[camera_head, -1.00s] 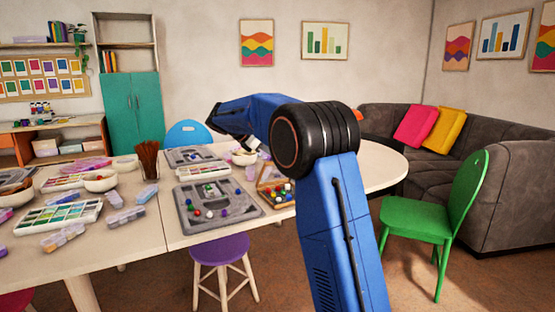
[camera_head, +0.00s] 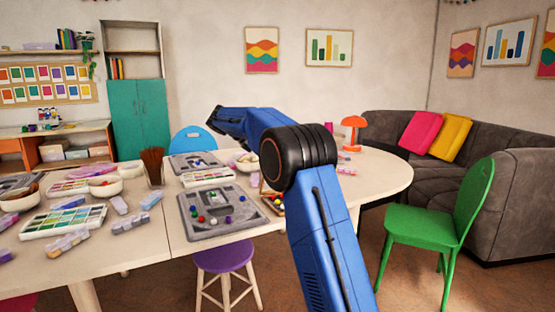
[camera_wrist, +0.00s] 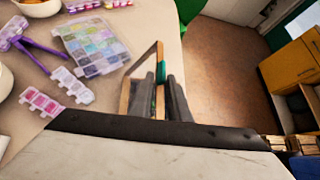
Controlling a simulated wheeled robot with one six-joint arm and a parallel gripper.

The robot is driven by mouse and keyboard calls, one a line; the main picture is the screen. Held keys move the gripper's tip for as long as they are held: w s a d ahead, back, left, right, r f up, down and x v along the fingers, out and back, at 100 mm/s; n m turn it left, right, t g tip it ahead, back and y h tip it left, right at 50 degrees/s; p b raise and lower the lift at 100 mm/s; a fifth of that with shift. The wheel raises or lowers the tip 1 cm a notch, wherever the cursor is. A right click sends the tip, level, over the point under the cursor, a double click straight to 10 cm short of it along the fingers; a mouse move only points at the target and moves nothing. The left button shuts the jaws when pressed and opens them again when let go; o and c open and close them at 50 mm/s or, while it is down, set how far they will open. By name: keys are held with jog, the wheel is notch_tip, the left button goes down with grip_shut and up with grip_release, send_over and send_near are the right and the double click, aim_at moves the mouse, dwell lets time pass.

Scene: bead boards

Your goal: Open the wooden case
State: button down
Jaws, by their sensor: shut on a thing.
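The wooden case (camera_head: 263,188) is on the table beside the grey bead board, with colourful beads in it. In the head view my arm covers most of it. In the wrist view a light wooden frame (camera_wrist: 130,92) with a pane-like inside stands tilted at the gripper; it looks like the case's lid. My gripper (camera_wrist: 162,84) shows dark fingers there and is shut on this frame's edge. In the head view the gripper is hidden behind my arm.
A grey bead board (camera_head: 212,226) with loose beads lies left of the case. A palette (camera_head: 62,222), bowls and a brush cup (camera_head: 153,168) crowd the left. An orange lamp (camera_head: 353,130) stands at the back. A purple stool (camera_head: 224,256) and green chair (camera_head: 440,212) stand near the table.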

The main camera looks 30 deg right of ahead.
jog(key=shift+f, duration=0.1)
jog(key=shift+w+r+n+g, duration=0.25)
jog(key=shift+w+g, duration=0.1)
jog(key=shift+w, duration=0.6)
jog(key=shift+w+r+n+g, duration=0.1)
jog(key=shift+w+n+g, duration=0.2)
jog(key=shift+w, duration=0.6)
jog(key=shift+w+a+n+g+h, duration=0.15)
jog(key=shift+w+n+g, duration=0.2)
jog(key=shift+w, duration=0.6)
jog(key=shift+w+d+n+g+h, duration=0.15)
jog(key=shift+w+g, duration=0.25)
jog(key=shift+w, duration=0.5)
